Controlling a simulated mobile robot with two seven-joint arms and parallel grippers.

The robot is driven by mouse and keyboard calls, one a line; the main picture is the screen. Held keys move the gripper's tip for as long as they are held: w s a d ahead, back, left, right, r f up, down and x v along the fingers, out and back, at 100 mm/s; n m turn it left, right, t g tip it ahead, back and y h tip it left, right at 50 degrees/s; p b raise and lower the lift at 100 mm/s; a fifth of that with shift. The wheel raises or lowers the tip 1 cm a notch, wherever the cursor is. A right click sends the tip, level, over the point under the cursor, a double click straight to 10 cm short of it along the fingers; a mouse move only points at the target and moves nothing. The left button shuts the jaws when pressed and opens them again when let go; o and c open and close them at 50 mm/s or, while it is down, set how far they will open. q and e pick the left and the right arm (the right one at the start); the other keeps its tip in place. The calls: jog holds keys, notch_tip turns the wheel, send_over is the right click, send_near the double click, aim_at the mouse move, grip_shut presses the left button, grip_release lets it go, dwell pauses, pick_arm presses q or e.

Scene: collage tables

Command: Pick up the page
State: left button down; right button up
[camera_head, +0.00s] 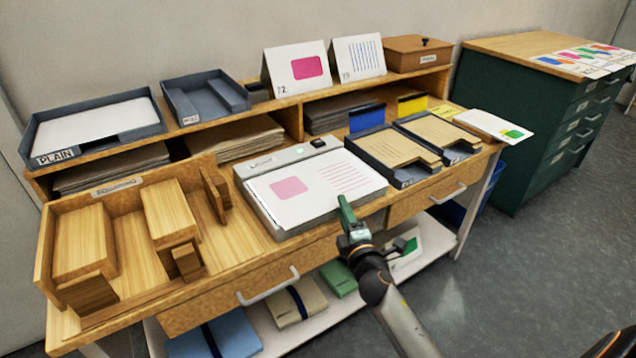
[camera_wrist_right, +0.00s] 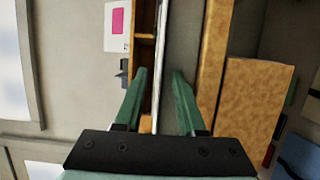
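The page (camera_head: 318,187), white with a pink square and red lines, lies flat on a grey flat-topped device (camera_head: 281,237) in the middle of the table. My right gripper (camera_head: 345,208) is at the front edge of the page. In the right wrist view the gripper (camera_wrist_right: 160,88) has its green fingers apart. A thin white line (camera_wrist_right: 157,75), which looks like the page's edge seen edge-on, runs between them. I cannot tell whether either finger touches it. My left gripper is not in view.
A wooden tray with blocks (camera_head: 84,240) stands left of the device. Dark trays with brown sheets (camera_head: 397,148) stand right of it. A shelf behind holds a "PLAIN" paper tray (camera_head: 92,124) and upright cards (camera_head: 297,68). Drawer handles (camera_head: 270,287) stick out below the front edge.

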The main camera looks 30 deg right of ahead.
grip_shut()
dwell(1.4)
